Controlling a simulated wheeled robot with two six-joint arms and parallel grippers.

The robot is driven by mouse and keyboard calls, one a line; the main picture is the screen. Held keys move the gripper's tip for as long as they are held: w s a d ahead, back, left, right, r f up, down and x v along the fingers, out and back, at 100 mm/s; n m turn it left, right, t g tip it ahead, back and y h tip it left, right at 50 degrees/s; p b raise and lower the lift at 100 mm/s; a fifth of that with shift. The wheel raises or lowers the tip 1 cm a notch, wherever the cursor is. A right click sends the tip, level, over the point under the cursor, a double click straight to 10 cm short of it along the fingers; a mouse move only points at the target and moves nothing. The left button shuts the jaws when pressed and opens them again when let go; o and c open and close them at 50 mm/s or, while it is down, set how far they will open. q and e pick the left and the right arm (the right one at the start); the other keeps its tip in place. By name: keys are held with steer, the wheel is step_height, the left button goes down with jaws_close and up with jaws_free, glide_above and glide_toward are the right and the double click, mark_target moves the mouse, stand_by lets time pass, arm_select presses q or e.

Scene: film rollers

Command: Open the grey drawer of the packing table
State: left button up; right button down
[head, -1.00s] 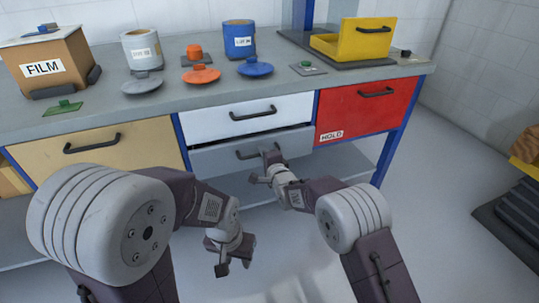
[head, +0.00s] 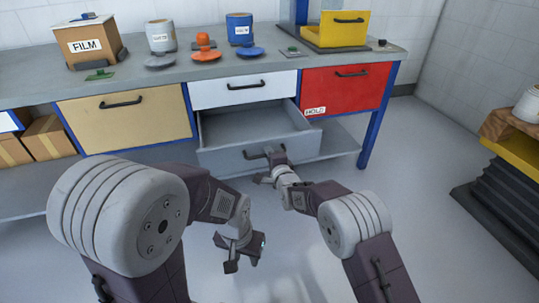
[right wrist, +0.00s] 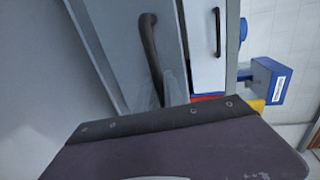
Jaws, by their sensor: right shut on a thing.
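The grey drawer (head: 228,163) of the packing table (head: 205,70) stands well out from the table, below the white drawer (head: 221,92). Its inside looks empty. My right gripper (head: 270,167) is shut on its dark bar handle (head: 257,154).
A tan drawer (head: 130,125) is left of the grey one and a red drawer (head: 345,92) right; both are shut. The tabletop holds a FILM box (head: 87,47), cans, lids and a yellow bin (head: 337,33). The floor in front is free.

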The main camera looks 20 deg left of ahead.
steer(key=shift+s+d, duration=0.15)
steer(key=shift+s, duration=0.05)
steer(key=c, duration=1.5)
jaws_free()
steer(key=shift+o, duration=0.2)
steer(key=shift+s, duration=0.1)
steer(key=p+v, duration=0.4)
steer(key=v, duration=0.5)
